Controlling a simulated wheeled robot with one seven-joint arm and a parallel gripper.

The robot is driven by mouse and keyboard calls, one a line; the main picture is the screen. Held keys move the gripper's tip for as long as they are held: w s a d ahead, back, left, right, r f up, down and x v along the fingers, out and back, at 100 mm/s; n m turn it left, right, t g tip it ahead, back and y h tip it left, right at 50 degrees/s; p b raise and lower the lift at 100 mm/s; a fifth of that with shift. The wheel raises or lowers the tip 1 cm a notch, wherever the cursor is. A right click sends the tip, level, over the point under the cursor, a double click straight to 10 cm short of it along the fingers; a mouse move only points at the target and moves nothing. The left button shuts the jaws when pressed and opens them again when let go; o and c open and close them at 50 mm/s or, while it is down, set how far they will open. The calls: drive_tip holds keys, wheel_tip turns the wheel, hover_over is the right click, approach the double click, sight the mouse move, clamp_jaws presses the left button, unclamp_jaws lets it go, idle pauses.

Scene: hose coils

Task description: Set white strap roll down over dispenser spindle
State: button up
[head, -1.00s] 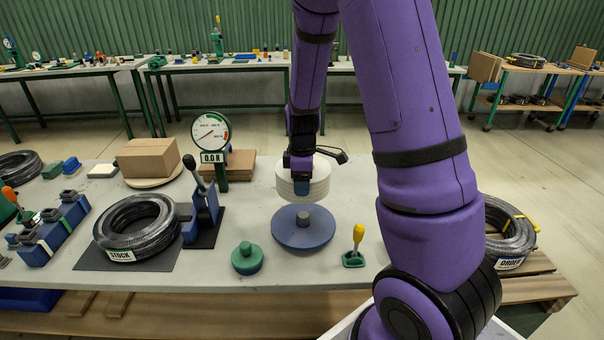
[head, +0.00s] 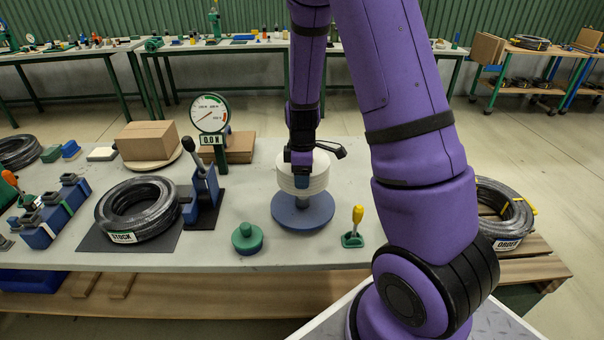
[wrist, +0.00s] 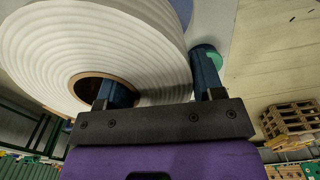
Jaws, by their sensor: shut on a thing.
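The white strap roll (head: 314,183) hangs from my gripper (head: 302,178), level, above the blue round dispenser base (head: 302,220). The grey dispenser spindle (head: 302,202) stands up from the base's middle. Its lower part shows under the roll; its top is hidden, so I cannot tell whether it is inside the bore. In the wrist view, my gripper (wrist: 160,85) is shut on the wall of the roll (wrist: 130,40), one finger in the brown-lined bore (wrist: 88,86), the other outside.
A green knobbed piece (head: 247,239) stands left of the base, and a yellow-handled tool (head: 354,228) stands to its right. A blue lever device (head: 203,195), a dial gauge (head: 210,115) and the STOCK hose coil (head: 137,208) are further left. The ORDER coil (head: 503,215) lies right.

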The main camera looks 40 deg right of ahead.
drive_tip(key=shift+f, duration=2.95)
drive_tip(key=shift+f, duration=2.15)
drive_tip(key=o, duration=1.4)
drive_tip(key=shift+r, duration=0.1)
wheel_tip(320, 180, up, 11)
drive_tip(key=shift+f, duration=0.2)
